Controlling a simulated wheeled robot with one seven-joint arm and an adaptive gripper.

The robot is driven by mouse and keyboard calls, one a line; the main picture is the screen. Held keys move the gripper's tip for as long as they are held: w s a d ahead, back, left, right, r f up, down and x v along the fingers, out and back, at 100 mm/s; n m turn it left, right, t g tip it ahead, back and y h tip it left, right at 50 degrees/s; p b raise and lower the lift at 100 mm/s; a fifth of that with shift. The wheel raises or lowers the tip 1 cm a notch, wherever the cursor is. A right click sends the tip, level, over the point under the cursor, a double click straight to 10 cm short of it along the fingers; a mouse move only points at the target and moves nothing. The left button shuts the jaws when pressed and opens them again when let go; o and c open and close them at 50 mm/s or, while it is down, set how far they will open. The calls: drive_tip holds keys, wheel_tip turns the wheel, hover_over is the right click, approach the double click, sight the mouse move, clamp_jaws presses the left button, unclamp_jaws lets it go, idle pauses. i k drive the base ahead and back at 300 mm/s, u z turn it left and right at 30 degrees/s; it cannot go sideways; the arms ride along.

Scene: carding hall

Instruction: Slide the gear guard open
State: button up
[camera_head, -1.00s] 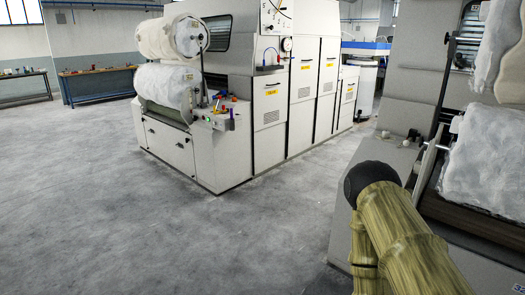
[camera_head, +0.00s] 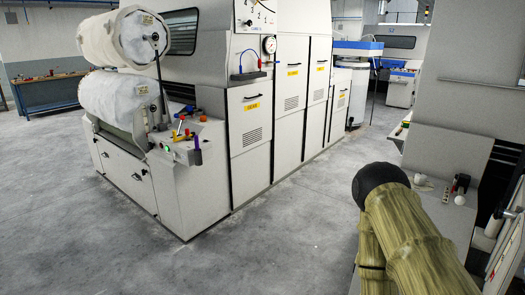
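A large pale carding machine (camera_head: 205,198) stands left of centre. Along its side are tall panels, among them a near panel (camera_head: 250,140) and a farther panel (camera_head: 290,90), with dark handles, yellow labels and vent slots. The panels in view look shut. Only upper links of my arm show at the lower right, well apart from the machine. My gripper is out of view.
Two white fibre rolls (camera_head: 120,97) sit at the machine's near end, by a ledge with small coloured tools. A second machine (camera_head: 450,150) stands close on the right, beside my arm. Open grey floor (camera_head: 290,235) lies between. A blue workbench (camera_head: 50,93) is far left.

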sight(250, 106)
drive_tip(key=u, duration=0.05)
drive_tip(key=i, duration=2.05)
drive_tip(key=u, duration=0.2)
drive_tip(key=i, duration=2.2)
drive_tip(key=u, duration=0.2)
